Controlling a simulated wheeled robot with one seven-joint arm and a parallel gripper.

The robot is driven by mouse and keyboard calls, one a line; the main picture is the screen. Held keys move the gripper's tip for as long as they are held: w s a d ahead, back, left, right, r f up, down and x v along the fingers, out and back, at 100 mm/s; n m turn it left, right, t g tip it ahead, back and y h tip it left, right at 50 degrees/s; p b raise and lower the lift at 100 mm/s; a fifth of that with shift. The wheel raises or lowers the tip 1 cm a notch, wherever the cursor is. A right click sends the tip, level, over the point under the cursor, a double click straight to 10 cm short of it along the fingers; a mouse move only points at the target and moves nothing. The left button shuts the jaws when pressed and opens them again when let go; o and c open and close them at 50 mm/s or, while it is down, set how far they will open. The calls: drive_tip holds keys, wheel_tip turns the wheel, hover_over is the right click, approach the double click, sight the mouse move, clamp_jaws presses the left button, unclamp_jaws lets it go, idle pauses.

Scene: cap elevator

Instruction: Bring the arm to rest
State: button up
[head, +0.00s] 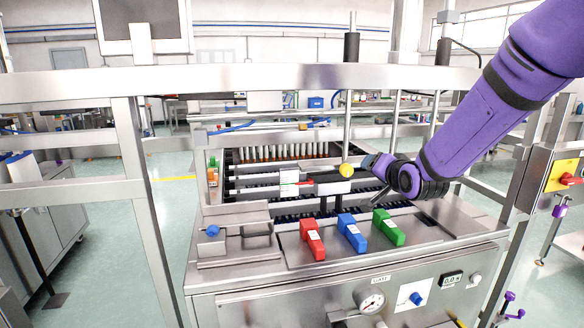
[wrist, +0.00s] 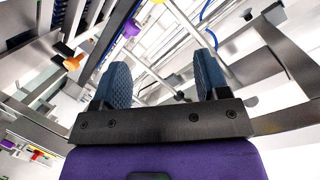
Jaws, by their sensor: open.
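My purple arm reaches in from the upper right in the head view. My gripper (head: 372,165) is over the machine at its right side, near a yellow knob (head: 346,171). In the wrist view the two blue textured fingers of my gripper (wrist: 163,80) stand wide apart. Nothing is between them, so it is open and empty. In the head view the fingers are small and partly hidden by the wrist.
Red (head: 312,240), blue (head: 352,232) and green (head: 387,227) blocks sit on the machine's front top plate (head: 290,262). A metal crossbar (head: 250,80) and posts frame the machine. A yellow panel with a red switch (head: 566,178) stands at right.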

drive_tip(key=s+d+r+n+g+h, duration=0.15)
drive_tip(key=s+r, duration=0.25)
drive_tip(key=s, duration=0.5)
drive_tip(key=s+d+r+n+g+h, duration=0.1)
drive_tip(key=s+d+r+n+g, duration=0.15)
drive_tip(key=s, duration=0.65)
drive_tip(key=s+d+n+g, duration=0.1)
drive_tip(key=s+d+g, duration=0.2)
drive_tip(key=s, duration=1.7)
drive_tip(key=shift+r+n+g, duration=0.35)
drive_tip(key=shift+n+g, duration=0.05)
drive_tip(key=shift+g, duration=0.8)
drive_tip(key=shift+s, duration=0.1)
drive_tip(key=shift+c, duration=0.4)
